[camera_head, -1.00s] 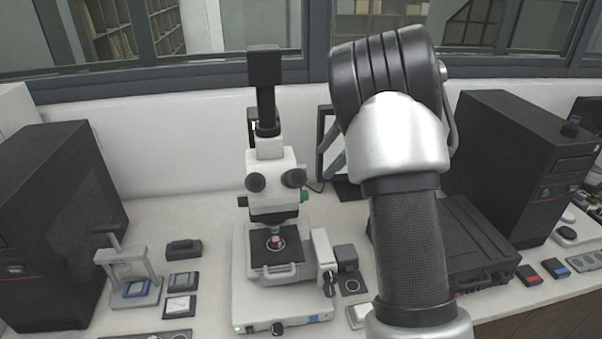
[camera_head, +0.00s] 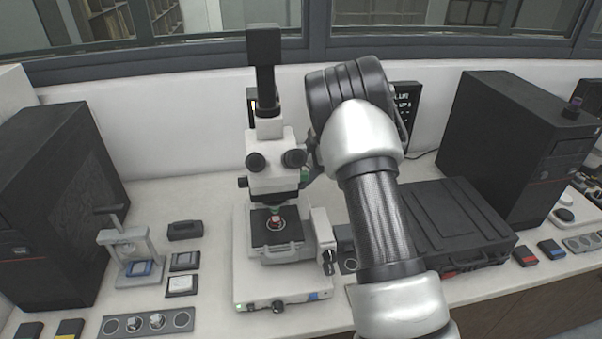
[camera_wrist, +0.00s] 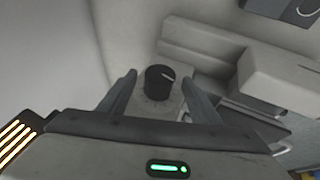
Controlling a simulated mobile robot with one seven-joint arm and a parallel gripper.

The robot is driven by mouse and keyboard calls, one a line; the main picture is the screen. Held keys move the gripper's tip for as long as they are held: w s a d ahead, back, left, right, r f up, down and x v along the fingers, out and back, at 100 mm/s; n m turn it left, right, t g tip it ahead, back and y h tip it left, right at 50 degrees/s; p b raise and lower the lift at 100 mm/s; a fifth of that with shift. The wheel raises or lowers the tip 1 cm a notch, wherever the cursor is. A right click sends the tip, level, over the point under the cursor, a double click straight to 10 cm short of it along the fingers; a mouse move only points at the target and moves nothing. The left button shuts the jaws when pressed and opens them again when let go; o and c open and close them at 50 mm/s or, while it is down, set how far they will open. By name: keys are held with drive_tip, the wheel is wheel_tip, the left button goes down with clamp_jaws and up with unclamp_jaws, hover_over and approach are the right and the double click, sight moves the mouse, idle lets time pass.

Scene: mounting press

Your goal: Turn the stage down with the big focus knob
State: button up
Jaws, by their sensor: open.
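The white microscope (camera_head: 272,180) stands on the bench with its black stage (camera_head: 262,238) below the objective. A small red sample sits on the stage. Dark knobs (camera_head: 328,258) show on the right side of its stand. My gripper (camera_wrist: 158,80) is open in the wrist view. In the head view my arm hides most of the gripper, to the right of the microscope.
A black case (camera_head: 445,235) lies right of the microscope, with a black computer tower (camera_head: 510,150) behind. A small grey press (camera_head: 128,250) and several small boxes stand to the left. A tray with round wells (camera_head: 150,322) lies at the front left.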

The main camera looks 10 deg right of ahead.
drive_tip(key=shift+w+a+f, duration=0.25)
drive_tip(key=shift+a+f, duration=0.05)
drive_tip(key=shift+f, duration=0.3)
drive_tip(key=c, duration=1)
drive_tip(key=shift+c, duration=0.2)
drive_tip(key=shift+f+b, duration=0.15)
drive_tip(key=shift+b, duration=0.3)
